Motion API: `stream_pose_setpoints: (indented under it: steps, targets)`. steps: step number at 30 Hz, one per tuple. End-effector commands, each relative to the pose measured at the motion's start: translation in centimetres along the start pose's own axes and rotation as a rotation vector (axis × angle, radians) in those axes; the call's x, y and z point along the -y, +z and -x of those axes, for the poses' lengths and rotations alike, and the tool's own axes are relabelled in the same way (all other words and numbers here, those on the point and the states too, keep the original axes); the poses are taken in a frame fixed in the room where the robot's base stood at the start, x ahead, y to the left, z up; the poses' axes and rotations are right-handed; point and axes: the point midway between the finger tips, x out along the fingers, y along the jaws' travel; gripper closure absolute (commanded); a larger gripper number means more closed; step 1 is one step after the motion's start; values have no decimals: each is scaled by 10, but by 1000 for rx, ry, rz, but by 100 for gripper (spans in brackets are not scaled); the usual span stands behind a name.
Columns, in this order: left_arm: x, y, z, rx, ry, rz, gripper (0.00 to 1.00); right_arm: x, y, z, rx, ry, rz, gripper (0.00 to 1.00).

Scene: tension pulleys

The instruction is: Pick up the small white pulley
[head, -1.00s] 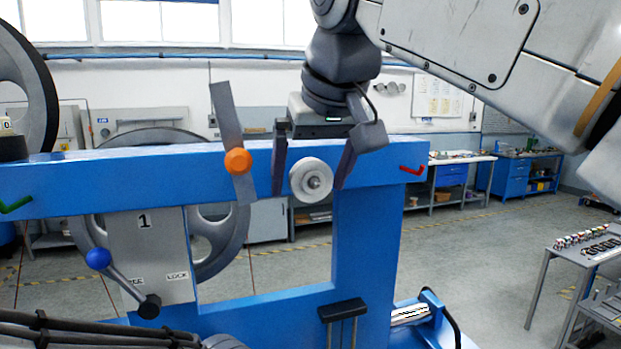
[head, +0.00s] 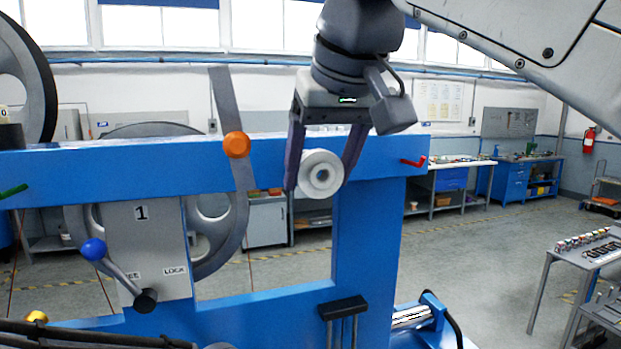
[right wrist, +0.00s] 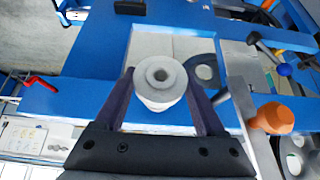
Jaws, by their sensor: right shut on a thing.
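The small white pulley (head: 321,174) is a round white spool with a hole in its middle. In the head view it sits between the fingers of my right gripper (head: 322,183), in front of the blue beam (head: 110,175). My right gripper is shut on it. In the right wrist view the pulley (right wrist: 160,78) lies between the two dark fingertips, its bore facing the camera. The pulley looks clear of the beam's face. My left gripper is not in view.
An orange knob (head: 237,145) on a grey lever stands left of the pulley. A red hook (head: 413,163) is on the beam at right, a green one (head: 13,191) at left. A side table (head: 590,255) is at right.

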Motion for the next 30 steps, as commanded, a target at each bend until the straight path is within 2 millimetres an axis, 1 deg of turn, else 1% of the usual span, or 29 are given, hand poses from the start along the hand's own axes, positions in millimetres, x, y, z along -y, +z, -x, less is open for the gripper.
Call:
stream_pose_setpoints:
  steps: [1,5,6,9,13,18,21,30]
  targets:
    - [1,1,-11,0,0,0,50,1,13,3,-6,-4,2,97]
    - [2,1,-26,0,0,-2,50,1,43,22,-6,-5,4,97]
    - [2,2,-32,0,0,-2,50,1,53,28,-6,-6,4,97]
    - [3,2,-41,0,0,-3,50,1,77,44,-6,-7,5,97]
    - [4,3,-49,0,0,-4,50,1,102,62,-4,-7,6,97]
    - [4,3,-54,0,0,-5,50,1,116,73,-1,-3,4,97]
    - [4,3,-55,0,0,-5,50,1,121,77,-1,-3,2,97]
    - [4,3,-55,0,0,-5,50,0,123,79,0,0,-2,97]
